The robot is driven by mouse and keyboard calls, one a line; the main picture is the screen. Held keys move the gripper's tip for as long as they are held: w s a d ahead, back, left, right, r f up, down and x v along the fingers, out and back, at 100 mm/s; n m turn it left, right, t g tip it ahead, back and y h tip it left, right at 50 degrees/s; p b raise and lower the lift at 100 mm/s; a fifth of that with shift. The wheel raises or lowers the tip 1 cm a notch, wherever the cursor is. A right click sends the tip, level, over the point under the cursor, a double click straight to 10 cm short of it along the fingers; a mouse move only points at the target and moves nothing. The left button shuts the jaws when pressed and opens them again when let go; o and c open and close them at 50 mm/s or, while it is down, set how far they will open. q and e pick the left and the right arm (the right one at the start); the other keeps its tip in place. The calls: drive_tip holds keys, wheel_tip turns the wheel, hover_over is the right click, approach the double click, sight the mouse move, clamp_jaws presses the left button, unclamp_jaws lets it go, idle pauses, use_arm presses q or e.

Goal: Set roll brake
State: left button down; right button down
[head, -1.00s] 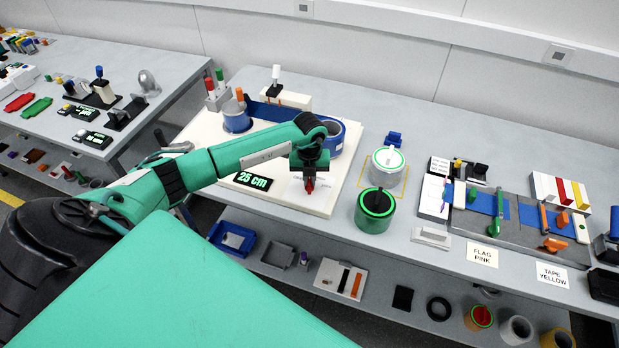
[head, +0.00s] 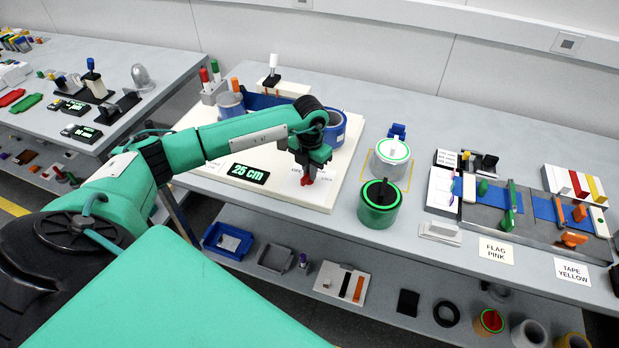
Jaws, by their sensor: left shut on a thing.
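A white board (head: 205,120) on the bench carries a blue roll (head: 335,132), partly hidden by my left arm. A grey-blue cylinder with an orange handle (head: 235,86) stands at its back left. A black and white lever (head: 271,72) stands behind the board. A black display (head: 249,173) on the board reads "25 cm". My left gripper (head: 308,170) points down over the board's front right part, shut on a small red piece (head: 307,180). The red piece is mostly hidden by the fingers, and I cannot tell whether it touches the board. I cannot tell which part is the roll brake.
A green can (head: 378,208) and a white can with a green rim (head: 391,152) stand right of the board. Farther right is a grey fixture (head: 480,212) with blue strips and handles. Cards read "FLAG PINK" (head: 496,251) and "TAPE YELLOW" (head: 573,272). A lower shelf (head: 330,240) holds trays.

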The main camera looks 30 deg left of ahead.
use_arm(q)
drive_tip(key=m+b, duration=0.5)
drive_tip(key=m, duration=0.1)
drive_tip(key=shift+d+f+b, duration=0.1)
drive_tip(key=shift+b, duration=0.3)
drive_tip(key=shift+m, duration=0.4)
drive_tip(key=shift+r+m+b, duration=0.2)
drive_tip(key=shift+m+b, duration=0.7)
drive_tip(key=shift+b, duration=0.05)
use_arm(e)
drive_tip(key=w+f, duration=0.3)
drive_tip(key=f, duration=0.4)
drive_tip(key=shift+a, duration=0.3)
drive_tip(key=shift+w, duration=0.2)
use_arm(q)
drive_tip(key=c, duration=1.5)
unclamp_jaws()
use_arm(e)
drive_tip(key=shift+f, duration=0.1)
